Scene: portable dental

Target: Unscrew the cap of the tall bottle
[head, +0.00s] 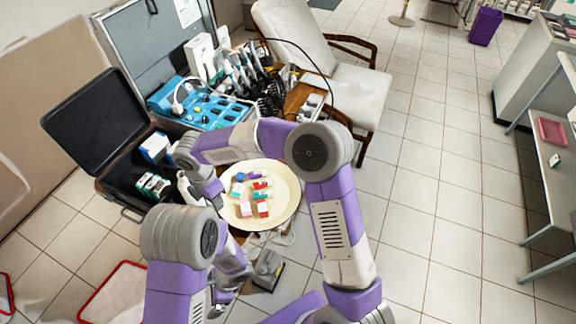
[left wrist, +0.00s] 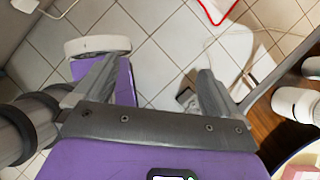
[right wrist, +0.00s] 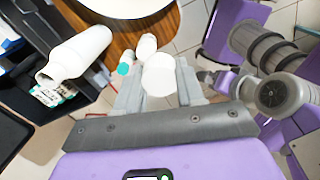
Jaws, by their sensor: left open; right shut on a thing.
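In the right wrist view a white round-topped object (right wrist: 160,78) sits between the fingers of my right gripper (right wrist: 160,90), which is shut on it. I cannot tell whether it is a bottle or only a cap. A large white bottle (right wrist: 78,52) stands left of that gripper, apart from it; it also shows in the head view (head: 185,190). My left gripper (left wrist: 150,85) is open and empty over the floor. A white bottle (left wrist: 297,103) is to its right, near the table edge. In the head view my left gripper (head: 222,298) is low, below the table.
A small bottle with a teal cap (right wrist: 125,67) is close to my right gripper. A round cream plate (head: 290,205) holds several small boxes. An open black case (head: 95,120) and a blue dental unit (head: 200,105) stand behind. Tiled floor is free at right.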

